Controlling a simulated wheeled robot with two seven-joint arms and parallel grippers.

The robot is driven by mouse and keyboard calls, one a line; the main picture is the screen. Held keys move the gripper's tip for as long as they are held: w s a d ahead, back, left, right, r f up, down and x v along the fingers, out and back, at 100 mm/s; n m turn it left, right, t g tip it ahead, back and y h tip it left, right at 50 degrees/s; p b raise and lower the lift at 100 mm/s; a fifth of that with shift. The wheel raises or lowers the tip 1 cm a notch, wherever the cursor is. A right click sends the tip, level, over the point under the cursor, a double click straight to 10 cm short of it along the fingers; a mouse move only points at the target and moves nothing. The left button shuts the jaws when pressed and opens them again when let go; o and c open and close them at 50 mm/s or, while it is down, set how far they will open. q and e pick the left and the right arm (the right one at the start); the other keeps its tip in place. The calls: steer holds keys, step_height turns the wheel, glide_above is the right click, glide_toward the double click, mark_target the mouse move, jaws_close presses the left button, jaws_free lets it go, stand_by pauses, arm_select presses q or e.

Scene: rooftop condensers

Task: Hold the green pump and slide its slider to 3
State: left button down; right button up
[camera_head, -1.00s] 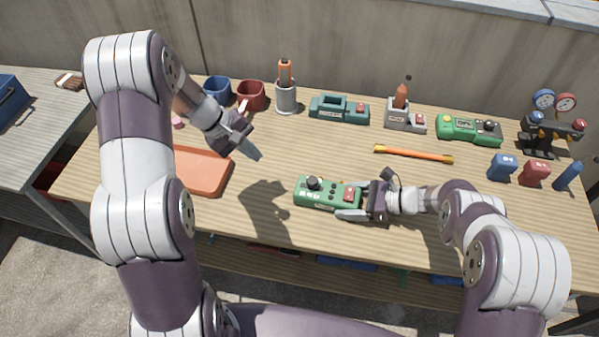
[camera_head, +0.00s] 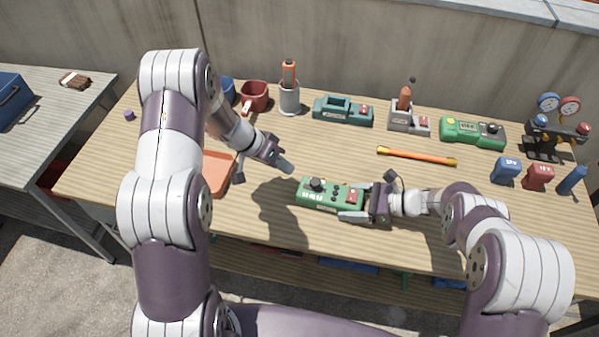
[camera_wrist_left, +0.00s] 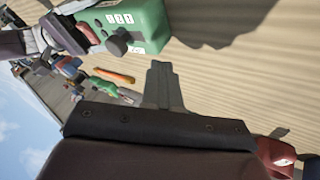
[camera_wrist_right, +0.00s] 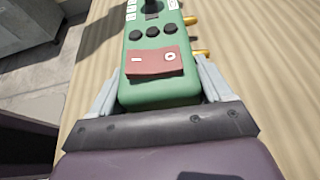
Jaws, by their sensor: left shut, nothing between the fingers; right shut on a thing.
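The green pump (camera_head: 331,195) lies on the wooden table in front of me, with a black knob, several dark buttons and a red rocker switch on its top. It also shows in the left wrist view (camera_wrist_left: 151,21) and fills the right wrist view (camera_wrist_right: 157,88). My right gripper (camera_head: 352,204) is shut on the pump's right end, with a finger on each side in the right wrist view (camera_wrist_right: 158,92). My left gripper (camera_head: 289,168) is shut and empty, above the table, left of and apart from the pump's knob end. I cannot read the slider's setting.
An orange tray (camera_head: 217,172) lies behind my left arm. An orange-yellow bar (camera_head: 416,156) lies behind the pump. A second green device (camera_head: 472,132), a teal device (camera_head: 343,110) and a red mug (camera_head: 255,96) stand at the back. Blue (camera_head: 505,170) and red (camera_head: 538,177) blocks stand right.

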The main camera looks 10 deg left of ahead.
mark_target(307, 186)
arm_select(q)
steer(key=d, duration=0.3)
steer(key=s+d, duration=0.1)
steer(key=shift+d+f, duration=0.2)
steer(key=shift+f, duration=0.2)
steer(key=shift+d, duration=0.1)
steer(key=shift+d, duration=1)
steer(key=shift+a, duration=0.1)
